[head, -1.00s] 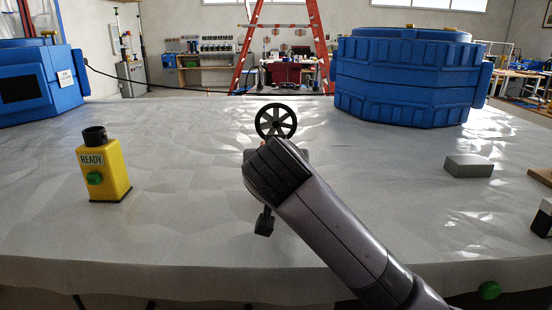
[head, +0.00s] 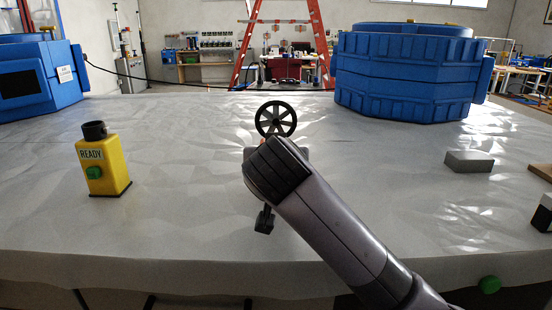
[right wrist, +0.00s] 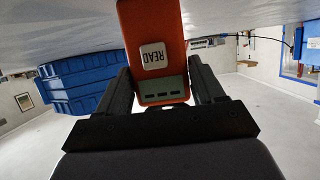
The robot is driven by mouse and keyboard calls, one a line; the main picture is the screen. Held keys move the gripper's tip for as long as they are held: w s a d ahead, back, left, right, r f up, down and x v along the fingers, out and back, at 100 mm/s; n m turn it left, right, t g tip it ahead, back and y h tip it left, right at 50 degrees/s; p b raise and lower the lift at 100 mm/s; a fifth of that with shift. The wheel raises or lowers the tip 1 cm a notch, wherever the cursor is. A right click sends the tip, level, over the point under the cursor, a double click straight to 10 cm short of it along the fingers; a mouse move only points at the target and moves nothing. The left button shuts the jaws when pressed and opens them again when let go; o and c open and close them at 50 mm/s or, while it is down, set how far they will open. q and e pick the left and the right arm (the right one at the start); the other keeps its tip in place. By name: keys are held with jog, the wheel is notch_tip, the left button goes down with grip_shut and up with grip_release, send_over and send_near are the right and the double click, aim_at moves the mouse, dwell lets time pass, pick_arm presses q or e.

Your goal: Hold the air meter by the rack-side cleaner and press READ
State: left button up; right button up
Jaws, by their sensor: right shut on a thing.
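My right gripper (right wrist: 163,80) is shut on the orange air meter (right wrist: 150,20) in the right wrist view. The meter's white READ button (right wrist: 153,56) faces that camera, and its small greenish display (right wrist: 162,92) shows only dashes. In the head view a black spoked fan wheel (head: 275,118) stands above my right gripper (head: 270,170), whose wrist hides most of the meter. One blue cleaner (head: 410,75) stands at the back right and another blue cleaner (head: 40,80) with a white label at the far left. I cannot tell which is rack-side. My left gripper is not in view.
A yellow box (head: 112,168) marked READY, with a green button (head: 93,173) and black top, stands on the left of the grey table (head: 180,225). A grey block (head: 468,162) lies at the right. The table between box and arm is clear.

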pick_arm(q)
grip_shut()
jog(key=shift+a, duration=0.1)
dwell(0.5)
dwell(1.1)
